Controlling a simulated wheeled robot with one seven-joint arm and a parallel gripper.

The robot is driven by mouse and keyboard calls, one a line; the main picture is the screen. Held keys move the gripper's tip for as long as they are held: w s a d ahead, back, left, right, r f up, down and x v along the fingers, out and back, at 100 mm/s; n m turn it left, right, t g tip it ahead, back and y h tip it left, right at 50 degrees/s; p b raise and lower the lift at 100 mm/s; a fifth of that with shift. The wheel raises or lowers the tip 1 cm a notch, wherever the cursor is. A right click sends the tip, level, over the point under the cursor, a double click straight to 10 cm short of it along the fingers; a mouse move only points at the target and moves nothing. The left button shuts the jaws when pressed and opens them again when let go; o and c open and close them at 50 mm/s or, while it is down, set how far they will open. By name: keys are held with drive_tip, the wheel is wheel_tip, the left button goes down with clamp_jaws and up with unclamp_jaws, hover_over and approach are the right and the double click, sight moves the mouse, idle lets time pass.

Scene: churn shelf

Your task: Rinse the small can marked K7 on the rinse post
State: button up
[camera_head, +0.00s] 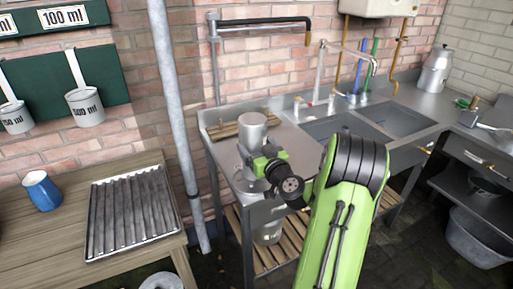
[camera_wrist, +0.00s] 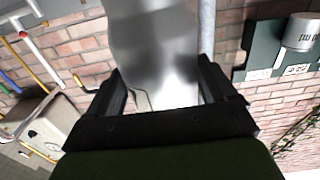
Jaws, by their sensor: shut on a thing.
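A shiny metal can (camera_head: 253,130) is in my gripper (camera_head: 262,166), above the left end of the steel sink unit. In the wrist view the can (camera_wrist: 155,45) fills the space between the two dark fingers of my gripper (camera_wrist: 160,80), which are shut on it. I cannot read a K7 mark on it. Its lower part is partly hidden by my gripper and wrist in the head view, so I cannot tell whether it touches anything below. I cannot make out the rinse post; it may be hidden behind the can and my arm.
The sink unit has basins (camera_head: 395,119), taps (camera_head: 325,75) and a slatted rack (camera_head: 226,131). A pipe arm (camera_head: 262,22) reaches out above the can. A vertical pipe (camera_head: 172,90) stands left. A wooden table (camera_head: 75,225) holds a ridged tray (camera_head: 130,215) and blue mug (camera_head: 41,190).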

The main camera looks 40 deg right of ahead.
sight(259, 132)
drive_tip(key=shift+f+b, duration=0.75)
drive_tip(key=shift+b, duration=0.25)
drive_tip(key=shift+r, duration=0.1)
idle(4.0)
drive_tip(key=shift+r+p, duration=2.15)
drive_tip(key=shift+r, duration=1.4)
